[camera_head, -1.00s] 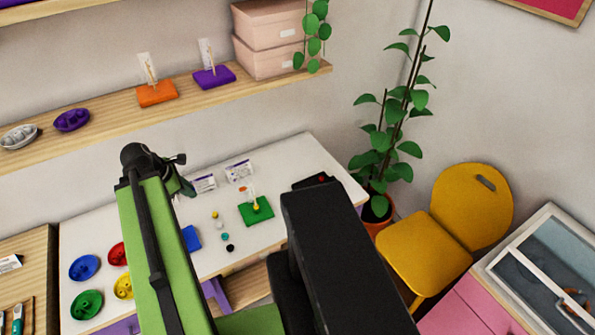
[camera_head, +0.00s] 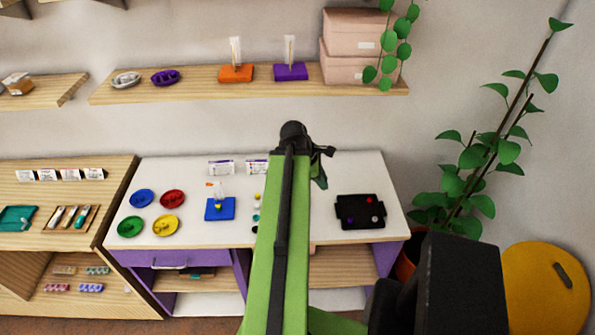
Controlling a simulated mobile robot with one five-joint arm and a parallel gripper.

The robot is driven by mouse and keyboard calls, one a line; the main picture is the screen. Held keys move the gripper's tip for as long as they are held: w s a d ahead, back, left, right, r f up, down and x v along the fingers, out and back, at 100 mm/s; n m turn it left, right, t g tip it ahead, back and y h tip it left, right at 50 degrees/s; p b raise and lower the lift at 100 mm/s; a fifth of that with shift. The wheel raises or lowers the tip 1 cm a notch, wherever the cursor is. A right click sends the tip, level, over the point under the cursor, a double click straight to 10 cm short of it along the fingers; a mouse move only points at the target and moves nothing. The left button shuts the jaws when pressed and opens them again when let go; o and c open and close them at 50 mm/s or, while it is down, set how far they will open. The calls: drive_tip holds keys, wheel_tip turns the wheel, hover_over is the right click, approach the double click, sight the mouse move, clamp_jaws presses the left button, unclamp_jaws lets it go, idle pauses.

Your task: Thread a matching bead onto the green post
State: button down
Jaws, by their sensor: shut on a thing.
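My gripper (camera_head: 320,175) shows only in part at the far end of my green arm, over the back of the white table. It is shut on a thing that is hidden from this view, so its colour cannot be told. The green board and its post are hidden behind my arm. A few small beads (camera_head: 257,206) stand in a column just left of my arm, partly cut off by it. A blue board (camera_head: 229,212) with a thin post and yellow at its foot stands left of them.
The white table (camera_head: 330,239) also bears blue (camera_head: 142,198), red (camera_head: 172,199), green (camera_head: 130,227) and yellow dishes (camera_head: 166,225) at left, and a black tray (camera_head: 349,220) with small round pieces at right. A wall shelf (camera_head: 200,91) with boards runs behind. A yellow chair (camera_head: 540,285) stands at right.

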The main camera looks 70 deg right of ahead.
drive_tip(key=w+a+r+n+p, duration=0.1)
drive_tip(key=w+a+r+p, duration=0.1)
drive_tip(key=w, duration=0.9)
wheel_tip(320, 180, down, 6)
drive_tip(key=b, duration=0.5)
drive_tip(key=shift+d+r, duration=0.15)
drive_tip(key=shift+r, duration=0.1)
drive_tip(key=shift+s, duration=0.2)
drive_tip(key=shift+f+b, duration=0.75)
drive_tip(key=shift+b, duration=0.25)
drive_tip(key=shift+f+b, duration=0.9)
